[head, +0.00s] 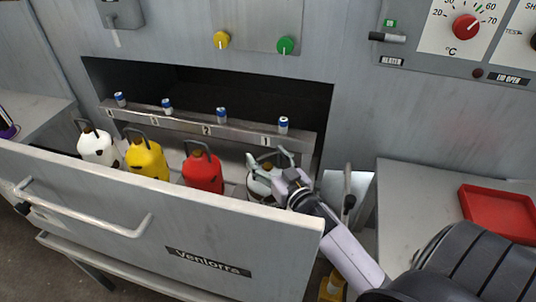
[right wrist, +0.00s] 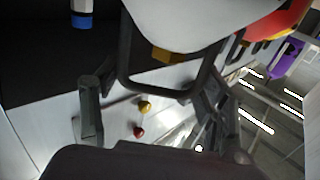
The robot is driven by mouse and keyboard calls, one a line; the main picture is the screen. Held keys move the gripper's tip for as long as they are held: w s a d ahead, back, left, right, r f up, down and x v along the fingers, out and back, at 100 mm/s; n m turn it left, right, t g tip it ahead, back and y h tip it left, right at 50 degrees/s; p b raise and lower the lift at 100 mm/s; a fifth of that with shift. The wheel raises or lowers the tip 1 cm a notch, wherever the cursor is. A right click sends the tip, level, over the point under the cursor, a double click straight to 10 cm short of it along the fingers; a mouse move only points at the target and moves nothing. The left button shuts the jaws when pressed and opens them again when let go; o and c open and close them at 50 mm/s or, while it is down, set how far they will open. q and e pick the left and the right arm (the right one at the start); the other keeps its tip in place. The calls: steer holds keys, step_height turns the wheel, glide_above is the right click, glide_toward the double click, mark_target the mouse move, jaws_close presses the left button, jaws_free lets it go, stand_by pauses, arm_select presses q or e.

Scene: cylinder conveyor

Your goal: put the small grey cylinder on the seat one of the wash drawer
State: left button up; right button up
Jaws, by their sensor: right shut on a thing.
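The small grey cylinder (head: 257,187), a pale can with a dark handle, is at the right end of the open wash drawer (head: 185,235), behind its front wall. It is partly hidden by my right gripper (head: 270,162), which is shut on it. In the right wrist view its grey body (right wrist: 205,22) and dark loop handle (right wrist: 165,92) show between the fingers of the right gripper (right wrist: 150,108). The cylinder is by the label for seat one (head: 266,141); its base is hidden, so I cannot tell whether it touches the seat. My left gripper is out of view.
White (head: 98,149), yellow (head: 146,160) and red (head: 203,174) cylinders stand in the drawer to the left. Several blue-and-white caps line the rail (head: 190,124) behind. A red tray (head: 498,212) lies on the right-hand table (head: 410,195).

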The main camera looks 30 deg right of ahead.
steer(key=shift+r, duration=0.25)
steer(key=o, duration=1.5)
steer(key=shift+f, duration=0.35)
steer(key=o, duration=0.4)
steer(key=shift+o, duration=0.2)
steer(key=shift+r, duration=0.1)
steer(key=shift+s+r, duration=0.1)
steer(key=shift+s, duration=0.1)
steer(key=s+p, duration=0.2)
steer(key=s, duration=0.9)
steer(key=shift+s+a, duration=0.4)
steer(key=shift+a, duration=0.05)
